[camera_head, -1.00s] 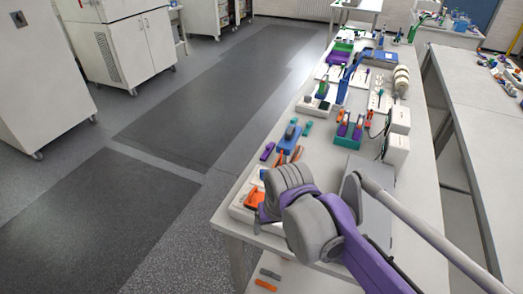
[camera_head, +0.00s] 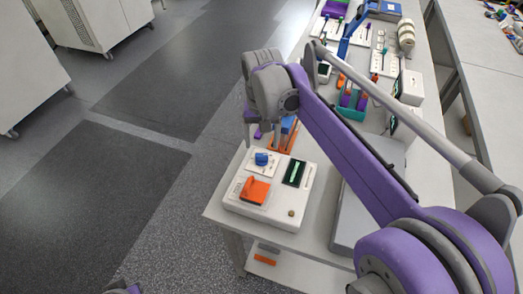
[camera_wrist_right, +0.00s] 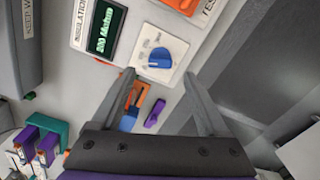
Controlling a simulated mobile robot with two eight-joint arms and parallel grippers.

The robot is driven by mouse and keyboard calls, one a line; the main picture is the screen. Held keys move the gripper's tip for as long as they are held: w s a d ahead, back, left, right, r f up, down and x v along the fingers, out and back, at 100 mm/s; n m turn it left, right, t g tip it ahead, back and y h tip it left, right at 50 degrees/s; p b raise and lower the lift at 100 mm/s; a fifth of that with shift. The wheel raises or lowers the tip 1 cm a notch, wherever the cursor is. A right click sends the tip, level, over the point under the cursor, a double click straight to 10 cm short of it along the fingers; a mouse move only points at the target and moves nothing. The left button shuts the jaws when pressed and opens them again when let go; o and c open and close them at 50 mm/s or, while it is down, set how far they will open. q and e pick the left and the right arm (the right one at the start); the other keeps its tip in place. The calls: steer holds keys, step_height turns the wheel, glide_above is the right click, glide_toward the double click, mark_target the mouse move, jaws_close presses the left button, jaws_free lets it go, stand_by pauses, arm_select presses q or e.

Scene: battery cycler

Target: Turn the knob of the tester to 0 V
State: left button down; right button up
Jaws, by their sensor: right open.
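The tester (camera_head: 232,207) is a white box on the near end of the bench. Its blue knob (camera_head: 261,159) sits on a white dial plate, beside a green-lit display (camera_head: 294,173) and an orange part (camera_head: 255,191). My right gripper (camera_head: 262,140) is just behind and above the knob, with its fingers pointing down. In the right wrist view the knob (camera_wrist_right: 157,60) shows just beyond the gap between the open, empty fingers (camera_wrist_right: 160,77). The display (camera_wrist_right: 105,33) there reads about "200 Mohm". The knob's exact pointer setting is too small to read.
A blue and orange tool (camera_head: 285,135) lies behind the tester. A green holder with coloured parts (camera_head: 352,103) stands farther back. A grey flat case (camera_head: 352,215) lies to the right, partly under my right arm. Floor is open to the left.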

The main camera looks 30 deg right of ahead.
mark_target(262, 154)
step_height(262, 154, down, 5)
steer(key=shift+w+f, duration=0.1)
steer(key=shift+f, duration=0.05)
jaws_close()
stand_by(0.5)
